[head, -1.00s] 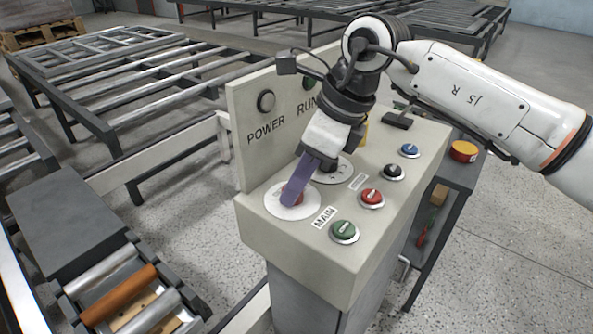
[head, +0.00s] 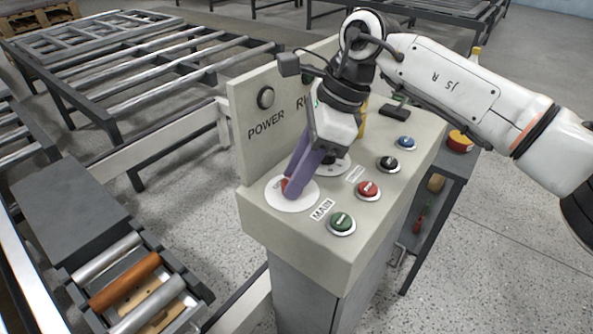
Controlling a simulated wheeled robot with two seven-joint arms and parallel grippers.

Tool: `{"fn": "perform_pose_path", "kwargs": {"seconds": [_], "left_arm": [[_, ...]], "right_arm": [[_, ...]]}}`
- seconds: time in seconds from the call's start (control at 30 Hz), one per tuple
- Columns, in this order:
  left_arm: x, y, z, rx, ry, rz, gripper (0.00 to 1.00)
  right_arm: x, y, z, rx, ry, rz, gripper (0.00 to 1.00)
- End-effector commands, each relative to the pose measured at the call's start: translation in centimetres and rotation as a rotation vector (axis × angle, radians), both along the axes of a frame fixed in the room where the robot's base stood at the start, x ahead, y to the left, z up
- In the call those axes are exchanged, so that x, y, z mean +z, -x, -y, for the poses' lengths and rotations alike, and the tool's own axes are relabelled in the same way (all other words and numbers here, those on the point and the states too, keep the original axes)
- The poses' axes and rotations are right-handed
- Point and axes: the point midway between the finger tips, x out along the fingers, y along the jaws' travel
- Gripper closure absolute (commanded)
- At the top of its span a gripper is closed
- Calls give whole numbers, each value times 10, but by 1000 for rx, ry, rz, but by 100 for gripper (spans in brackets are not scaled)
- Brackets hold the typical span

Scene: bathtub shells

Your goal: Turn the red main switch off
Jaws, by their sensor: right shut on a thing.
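The red main switch (head: 285,184) sits on a round white dial plate (head: 302,204) at the front left of the control panel's sloped top (head: 385,217), behind the MAIN label (head: 322,210). My right gripper (head: 290,186) reaches down from above with its purple fingers shut on the switch. The fingers hide most of the switch, so its exact angle and the dial marks are hard to read. My left gripper is out of view.
Beside it stand a green button (head: 342,222), a red button (head: 368,190), a black knob (head: 388,163) and a blue button (head: 404,143). A second dial (head: 336,166) lies just behind my gripper. The POWER lamp (head: 265,97) on the upright panel looks dark.

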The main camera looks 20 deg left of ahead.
Motion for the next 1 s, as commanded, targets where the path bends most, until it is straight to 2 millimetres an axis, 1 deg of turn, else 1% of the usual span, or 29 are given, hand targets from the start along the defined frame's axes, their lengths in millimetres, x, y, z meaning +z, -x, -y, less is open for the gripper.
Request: {"fn": "perform_pose_path", "kwargs": {"seconds": [0.1,0.13,0.23,0.5,0.63,0.77,1.0], "left_arm": [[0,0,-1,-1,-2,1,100],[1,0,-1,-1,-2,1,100],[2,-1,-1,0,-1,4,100],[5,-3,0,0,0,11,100],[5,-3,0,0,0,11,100],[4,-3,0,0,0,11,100],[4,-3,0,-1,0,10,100]], "right_arm": [[1,0,0,1,-1,2,95],[1,0,0,1,-1,2,71],[1,0,0,1,-1,2,54],[0,0,0,0,0,1,54],[7,-2,2,-1,-1,3,54],[27,-4,10,-2,-2,4,54],[71,-10,27,-3,-1,4,54]]}}
